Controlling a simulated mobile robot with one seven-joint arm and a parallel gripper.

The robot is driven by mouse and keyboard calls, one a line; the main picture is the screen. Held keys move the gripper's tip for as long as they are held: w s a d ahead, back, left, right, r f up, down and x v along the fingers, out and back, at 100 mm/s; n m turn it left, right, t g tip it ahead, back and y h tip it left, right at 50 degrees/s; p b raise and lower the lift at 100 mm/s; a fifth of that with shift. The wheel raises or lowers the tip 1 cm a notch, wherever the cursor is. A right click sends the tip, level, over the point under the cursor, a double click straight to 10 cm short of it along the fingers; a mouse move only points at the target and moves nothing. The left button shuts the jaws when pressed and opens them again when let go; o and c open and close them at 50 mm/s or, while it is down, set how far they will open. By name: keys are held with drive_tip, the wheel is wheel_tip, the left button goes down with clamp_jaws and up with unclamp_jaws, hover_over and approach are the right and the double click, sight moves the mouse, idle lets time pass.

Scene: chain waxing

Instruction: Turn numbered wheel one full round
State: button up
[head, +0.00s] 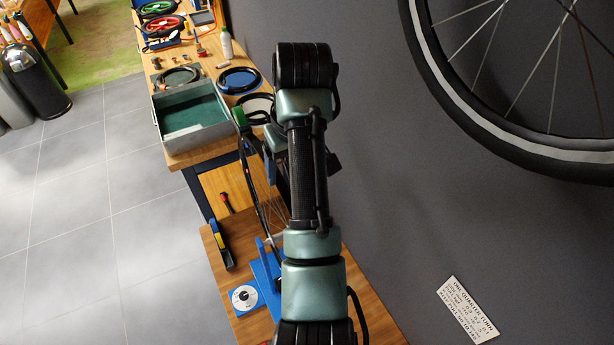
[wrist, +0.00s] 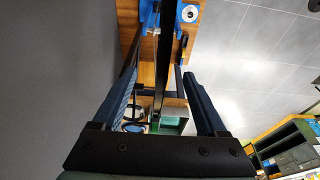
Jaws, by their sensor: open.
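The wheel (head: 251,190), with a thin black rim and fine spokes, stands upright in a blue stand (head: 266,275) in the head view. It is seen nearly edge-on and my arm hides part of it. A green block sits at its top edge (head: 239,116). In the wrist view the wheel is a dark strip (wrist: 165,45) running between the fingers of my gripper (wrist: 161,68). The fingers are apart, with a gap on each side of the strip. Numbers on the wheel cannot be read. A white dial with a black centre (head: 243,297) sits beside the stand.
A grey tray with a green lining (head: 190,118) stands on the workbench behind the wheel. A yellow-and-black tool (head: 217,245) lies on the lower wooden top. A large wheel (head: 480,105) and a turn-instruction sign (head: 468,310) are on the grey wall.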

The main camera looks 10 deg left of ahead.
drive_tip(key=shift+s+a+f, duration=0.2)
drive_tip(key=shift+a, duration=0.35)
drive_tip(key=shift+a+f, duration=0.1)
drive_tip(key=shift+f, duration=0.2)
drive_tip(key=x, duration=0.9)
drive_tip(key=shift+w, duration=0.1)
drive_tip(key=shift+d, duration=0.4)
drive_tip(key=shift+a, duration=0.1)
drive_tip(key=c, duration=1.2)
drive_tip(key=shift+w, duration=0.1)
